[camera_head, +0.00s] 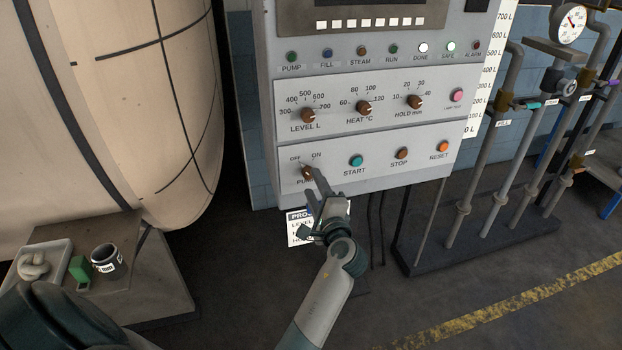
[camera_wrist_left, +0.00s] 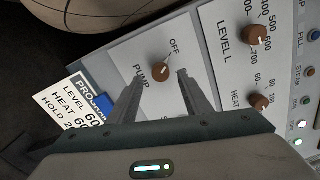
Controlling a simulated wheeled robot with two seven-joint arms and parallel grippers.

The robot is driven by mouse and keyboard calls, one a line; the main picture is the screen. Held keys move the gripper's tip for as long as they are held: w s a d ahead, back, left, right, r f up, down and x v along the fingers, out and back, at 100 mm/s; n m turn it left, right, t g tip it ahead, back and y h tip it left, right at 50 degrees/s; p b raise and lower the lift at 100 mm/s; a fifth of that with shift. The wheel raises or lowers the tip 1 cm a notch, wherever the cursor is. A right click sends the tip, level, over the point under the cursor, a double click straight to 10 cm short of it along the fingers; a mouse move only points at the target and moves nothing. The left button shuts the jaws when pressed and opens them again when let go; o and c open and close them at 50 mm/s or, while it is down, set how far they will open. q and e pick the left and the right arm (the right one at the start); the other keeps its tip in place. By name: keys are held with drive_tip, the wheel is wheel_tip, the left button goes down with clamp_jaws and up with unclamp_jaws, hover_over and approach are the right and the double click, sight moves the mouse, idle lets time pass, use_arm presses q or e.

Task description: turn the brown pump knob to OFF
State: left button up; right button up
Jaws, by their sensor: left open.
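The brown pump knob (camera_head: 307,173) is at the lower left of the grey control panel (camera_head: 400,150), below the OFF and ON labels. In the left wrist view the pump knob (camera_wrist_left: 160,73) shows a small white mark, slanting up and right. The OFF label (camera_wrist_left: 175,46) shows; ON seems hidden behind a finger. My left gripper (camera_head: 312,181) is open in front of the knob. In the wrist view the left gripper's fingertips (camera_wrist_left: 160,80) lie either side of the knob; contact cannot be told. My right gripper is out of view.
The level knob (camera_head: 308,115) and heat knob (camera_head: 364,108) sit above. The start button (camera_head: 356,161) is right of the pump knob. A white card (camera_head: 299,228) hangs below the panel. Pipes (camera_head: 480,170) stand at right, and a low table (camera_head: 150,285) at lower left.

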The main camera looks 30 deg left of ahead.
use_arm(q)
drive_tip(key=v, duration=0.7)
drive_tip(key=shift+s+d, duration=0.2)
drive_tip(key=shift+s, duration=0.05)
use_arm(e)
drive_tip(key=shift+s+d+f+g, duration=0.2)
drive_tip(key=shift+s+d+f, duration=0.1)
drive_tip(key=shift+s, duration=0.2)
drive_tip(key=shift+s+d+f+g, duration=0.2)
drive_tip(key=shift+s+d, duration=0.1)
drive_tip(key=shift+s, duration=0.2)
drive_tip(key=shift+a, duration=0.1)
